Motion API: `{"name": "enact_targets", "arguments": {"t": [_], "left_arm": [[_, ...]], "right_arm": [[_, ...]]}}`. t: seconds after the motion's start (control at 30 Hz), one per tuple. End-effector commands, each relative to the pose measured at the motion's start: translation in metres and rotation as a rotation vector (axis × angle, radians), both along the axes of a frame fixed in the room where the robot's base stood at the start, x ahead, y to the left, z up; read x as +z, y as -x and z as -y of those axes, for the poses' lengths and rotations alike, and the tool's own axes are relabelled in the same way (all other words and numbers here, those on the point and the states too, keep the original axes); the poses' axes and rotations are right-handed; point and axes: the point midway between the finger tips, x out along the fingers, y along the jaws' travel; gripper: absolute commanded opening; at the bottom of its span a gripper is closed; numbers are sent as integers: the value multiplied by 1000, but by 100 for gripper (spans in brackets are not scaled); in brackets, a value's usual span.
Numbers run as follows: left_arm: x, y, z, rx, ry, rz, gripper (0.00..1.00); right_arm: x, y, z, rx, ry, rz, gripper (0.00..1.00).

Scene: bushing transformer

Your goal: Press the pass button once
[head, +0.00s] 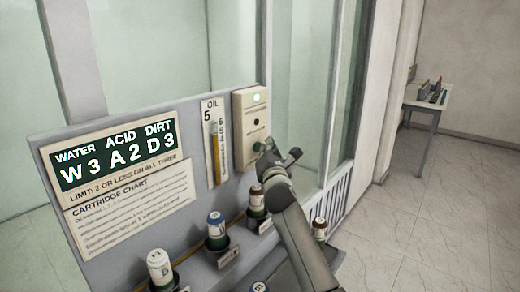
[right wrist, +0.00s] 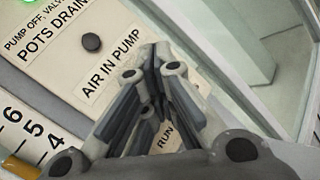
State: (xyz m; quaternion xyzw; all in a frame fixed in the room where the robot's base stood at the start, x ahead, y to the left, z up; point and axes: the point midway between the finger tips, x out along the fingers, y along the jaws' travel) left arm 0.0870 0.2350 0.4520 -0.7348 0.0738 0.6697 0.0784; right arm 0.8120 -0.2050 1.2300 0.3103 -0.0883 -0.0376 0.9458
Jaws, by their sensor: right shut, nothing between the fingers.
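A beige control box (head: 251,125) is on the right end of the grey panel. A green button (head: 258,146) sits low on it, partly covered by my right gripper (head: 268,150). The right gripper is shut and empty, its tips close to that button; I cannot tell whether they touch. In the right wrist view the shut fingers (right wrist: 155,75) lie over the box face and hide the button. A label starting "RUN" (right wrist: 166,134) shows partly behind them.
A green lamp (head: 257,98) is lit above a dark round spot (head: 256,122). The sign (head: 115,152) reads W3 A2 D3. An oil gauge (head: 215,142) is left of the box. Several cartridges stand below, including a blue-topped one (head: 216,230). Glass stands behind.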

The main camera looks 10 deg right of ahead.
Motion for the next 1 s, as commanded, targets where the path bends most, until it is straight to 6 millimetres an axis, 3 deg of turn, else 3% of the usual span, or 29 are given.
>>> {"name": "enact_targets", "arguments": {"t": [1.0], "left_arm": [[9, 1, 0, 1, 0, -1, 40]], "right_arm": [[1, 4, 2, 1, 0, 1, 0]]}}
